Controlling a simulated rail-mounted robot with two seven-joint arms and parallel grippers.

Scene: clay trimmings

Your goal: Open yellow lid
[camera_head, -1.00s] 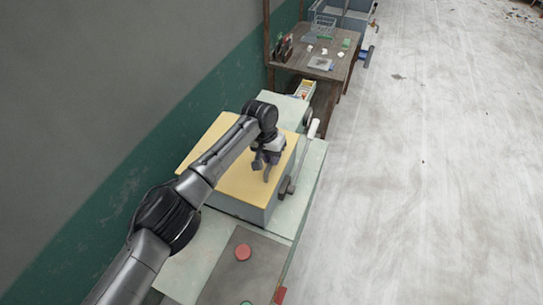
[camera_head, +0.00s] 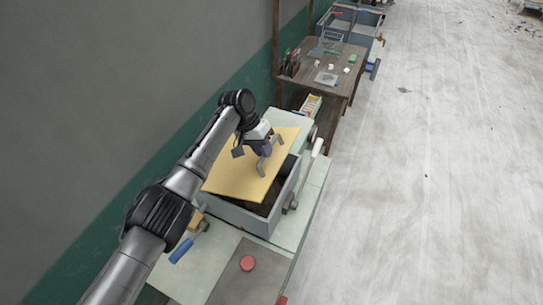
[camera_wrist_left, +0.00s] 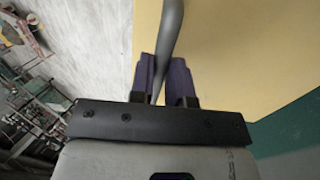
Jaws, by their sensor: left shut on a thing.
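The yellow lid (camera_head: 232,183) is tilted up on a grey box (camera_head: 250,220). Its right side is raised and the dark inside of the box shows along that side. A grey bar handle (camera_head: 262,168) stands on the lid. My left gripper (camera_head: 265,152) is shut on this handle, above the lid. In the left wrist view its purple fingers (camera_wrist_left: 166,78) lie on both sides of the handle (camera_wrist_left: 172,22), with the yellow lid (camera_wrist_left: 240,45) behind. My right gripper is not in view.
The box stands on a pale green bench (camera_head: 312,200) against the wall. A blue-handled tool (camera_head: 182,250) lies left of the box, and a red button (camera_head: 248,263) is in front. A wooden table (camera_head: 325,75) with small items stands behind. The floor at right is clear.

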